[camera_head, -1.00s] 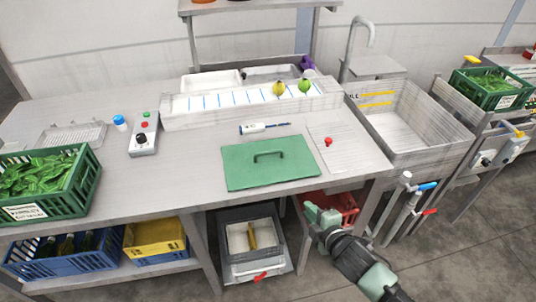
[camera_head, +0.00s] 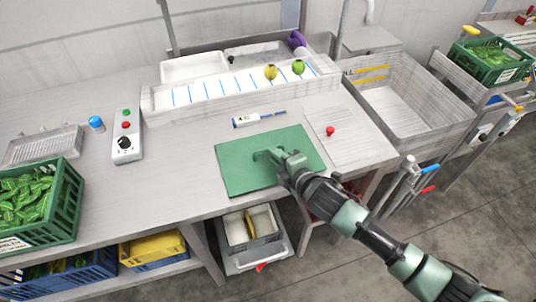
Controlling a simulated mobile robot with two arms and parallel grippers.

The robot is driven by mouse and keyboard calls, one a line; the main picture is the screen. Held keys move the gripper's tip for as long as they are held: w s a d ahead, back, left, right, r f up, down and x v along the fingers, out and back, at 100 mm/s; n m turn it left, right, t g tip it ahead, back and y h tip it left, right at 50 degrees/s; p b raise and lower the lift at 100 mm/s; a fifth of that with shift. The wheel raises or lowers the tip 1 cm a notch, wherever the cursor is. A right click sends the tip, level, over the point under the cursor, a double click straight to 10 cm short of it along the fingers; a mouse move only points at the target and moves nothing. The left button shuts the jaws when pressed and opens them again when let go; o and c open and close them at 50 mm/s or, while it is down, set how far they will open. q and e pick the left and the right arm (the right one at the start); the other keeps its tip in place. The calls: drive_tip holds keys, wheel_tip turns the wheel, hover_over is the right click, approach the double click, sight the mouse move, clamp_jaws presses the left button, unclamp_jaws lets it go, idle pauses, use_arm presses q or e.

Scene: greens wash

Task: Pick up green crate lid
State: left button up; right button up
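The green crate lid (camera_head: 240,165) lies flat on the metal table. Its raised handle is now mostly hidden behind my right gripper (camera_head: 268,157). The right gripper is over the middle of the lid, at the handle, with its arm coming in from the lower right. I cannot tell whether its fingers are open or closed around the handle. My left gripper is not in view.
A green crate of leaves (camera_head: 68,205) stands at the left table edge. A control box (camera_head: 127,140), a white pen-like meter (camera_head: 250,120) and a red knob (camera_head: 330,131) are around the lid. The sink (camera_head: 400,110) is at the right.

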drive_tip(key=x, duration=0.4)
drive_tip(key=shift+p, duration=0.35)
drive_tip(key=shift+w+a+f, duration=0.1)
drive_tip(key=shift+w+a, duration=0.1)
drive_tip(key=shift+w, duration=0.15)
clamp_jaws()
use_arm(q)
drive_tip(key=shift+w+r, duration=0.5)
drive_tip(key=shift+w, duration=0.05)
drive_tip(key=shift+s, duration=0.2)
